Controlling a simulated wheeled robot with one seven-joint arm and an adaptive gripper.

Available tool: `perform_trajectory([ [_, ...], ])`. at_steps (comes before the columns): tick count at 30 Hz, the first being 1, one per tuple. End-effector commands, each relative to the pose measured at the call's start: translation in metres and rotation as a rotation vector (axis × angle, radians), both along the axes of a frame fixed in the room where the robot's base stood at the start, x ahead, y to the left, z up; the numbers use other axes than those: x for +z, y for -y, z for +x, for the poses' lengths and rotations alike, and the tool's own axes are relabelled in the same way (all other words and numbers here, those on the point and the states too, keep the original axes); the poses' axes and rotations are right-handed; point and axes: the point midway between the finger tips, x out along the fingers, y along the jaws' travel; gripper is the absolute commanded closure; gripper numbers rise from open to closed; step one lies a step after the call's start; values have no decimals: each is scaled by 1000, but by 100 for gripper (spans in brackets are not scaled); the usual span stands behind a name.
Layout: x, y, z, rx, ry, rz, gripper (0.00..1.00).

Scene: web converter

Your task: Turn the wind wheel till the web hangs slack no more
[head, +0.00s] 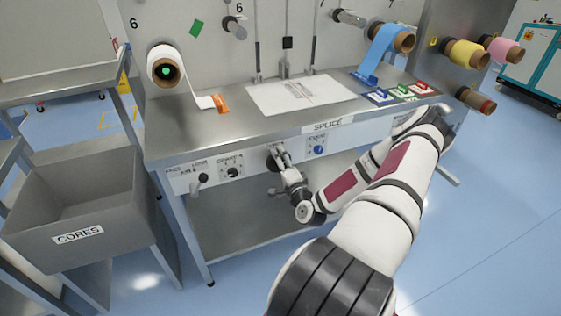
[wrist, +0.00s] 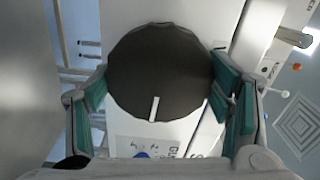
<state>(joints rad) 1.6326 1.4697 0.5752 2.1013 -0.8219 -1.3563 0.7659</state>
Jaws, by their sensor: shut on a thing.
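The wind wheel, a dark round knob with a white mark line, fills the middle of the wrist view (wrist: 158,72); the mark points down in that picture. My gripper (wrist: 160,98) is shut on it, a green-padded finger on each side of the rim. In the head view my gripper (head: 281,158) reaches the wheel (head: 271,163) on the front panel under the splice table, and partly hides it. A white web (head: 199,92) runs from the white roll (head: 163,66) at the back left down to the table, by an orange tab (head: 220,104). How slack it is, I cannot tell.
The panel also carries black knobs (head: 203,178) to the left and a blue knob (head: 319,150) to the right. A grey CORES bin (head: 78,235) stands at left. A blue web (head: 376,57) hangs at the back right. Blue floor is open at right.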

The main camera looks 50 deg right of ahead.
Motion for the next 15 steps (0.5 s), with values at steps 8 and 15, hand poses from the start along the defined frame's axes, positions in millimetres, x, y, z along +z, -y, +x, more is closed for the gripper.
perform_trajectory([
  [8,1,2,0,-3,52,83,55],
  [15,1,2,0,-3,64,102,55],
])
